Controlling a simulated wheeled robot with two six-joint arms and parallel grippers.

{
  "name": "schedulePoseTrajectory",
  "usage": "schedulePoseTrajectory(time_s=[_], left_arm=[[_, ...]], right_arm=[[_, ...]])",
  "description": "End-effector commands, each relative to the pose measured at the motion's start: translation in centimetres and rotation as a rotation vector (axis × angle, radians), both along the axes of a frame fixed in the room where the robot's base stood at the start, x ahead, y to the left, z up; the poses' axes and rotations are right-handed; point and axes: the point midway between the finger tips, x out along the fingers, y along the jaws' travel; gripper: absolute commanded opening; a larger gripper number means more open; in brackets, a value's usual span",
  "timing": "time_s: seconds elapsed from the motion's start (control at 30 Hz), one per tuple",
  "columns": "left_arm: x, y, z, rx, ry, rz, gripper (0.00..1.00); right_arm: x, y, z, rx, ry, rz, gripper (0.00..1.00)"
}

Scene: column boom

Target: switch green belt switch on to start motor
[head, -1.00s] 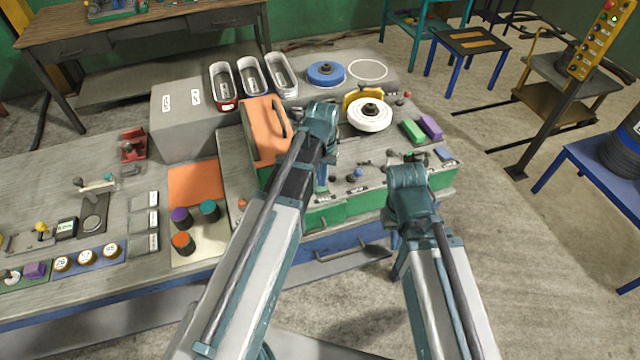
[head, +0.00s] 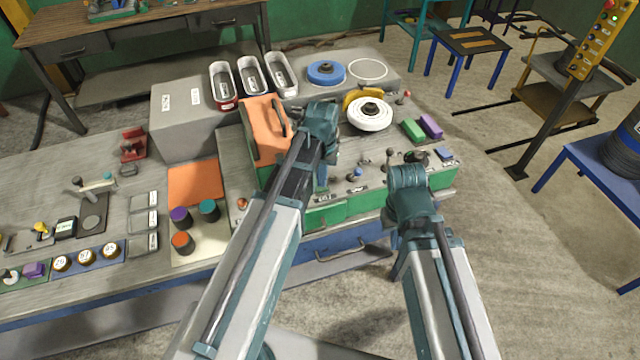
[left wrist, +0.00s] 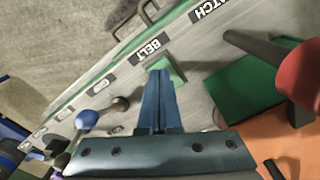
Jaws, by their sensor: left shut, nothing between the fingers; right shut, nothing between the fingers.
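The green belt switch (left wrist: 166,68) sits beside the BELT label (left wrist: 150,48) in the left wrist view. My left gripper (left wrist: 159,74) is shut and empty. Its tips are right at the switch and overlap it in the picture; I cannot tell if they touch. In the head view my left gripper (head: 322,182) is over the front of the machine panel, and the switch is mostly hidden by it. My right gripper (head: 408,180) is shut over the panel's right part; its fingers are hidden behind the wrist.
An orange cover (head: 262,133) with a handle stands left of my left gripper. A white wheel (head: 370,113) is behind. Green and purple blocks (head: 422,128) lie at the right. A blue-knobbed lever (left wrist: 86,119) and other controls share the panel. Several cups stand on the left bench.

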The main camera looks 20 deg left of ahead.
Motion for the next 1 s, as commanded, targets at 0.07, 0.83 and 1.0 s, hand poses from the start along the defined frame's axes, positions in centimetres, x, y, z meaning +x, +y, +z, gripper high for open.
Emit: schedulePoseTrajectory(time_s=[0.07, 0.83, 1.0], left_arm=[[0.0, 0.0, -0.2, 0.0, 0.0, 0.0, 0.0], [0.0, 0.0, -1.3, 0.0, 0.0, 0.0, 0.0], [0.0, 0.0, -1.5, 0.0, 0.0, 0.0, 0.0]], right_arm=[[0.0, 0.0, -0.2, 0.0, 0.0, 0.0, 0.0], [0.0, 0.0, -1.3, 0.0, 0.0, 0.0, 0.0], [0.0, 0.0, -1.5, 0.0, 0.0, 0.0, 0.0]])
